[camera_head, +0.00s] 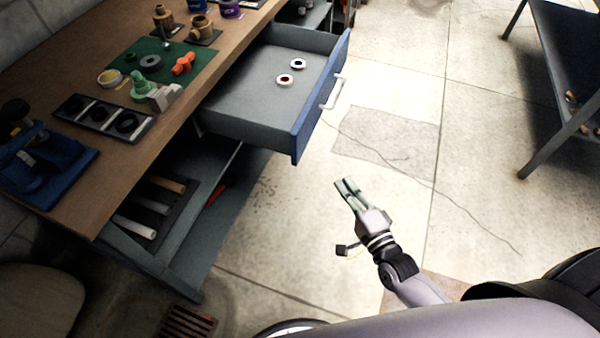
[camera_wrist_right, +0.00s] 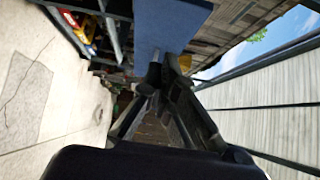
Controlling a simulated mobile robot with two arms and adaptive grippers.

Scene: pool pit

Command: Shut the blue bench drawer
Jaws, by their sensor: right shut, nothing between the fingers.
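The blue bench drawer (camera_head: 308,115) is pulled well out from under the wooden bench top in the head view. Its white handle (camera_head: 333,92) is on the outer face of the blue front. Two small ring-shaped items (camera_head: 285,79) lie on the drawer floor. My right gripper (camera_head: 346,188) is shut and empty, in front of the drawer and apart from it, toward the bottom of the picture. In the right wrist view its fingers (camera_wrist_right: 162,72) are together, with a blue panel beyond them that I cannot identify for certain. My left gripper is not in view.
The bench top (camera_head: 75,177) carries a green mat (camera_head: 190,72), a black tray and a blue tool. A lower shelf (camera_head: 185,245) holds several rolls. A metal-legged table (camera_head: 545,150) stands at right. The concrete floor between is clear.

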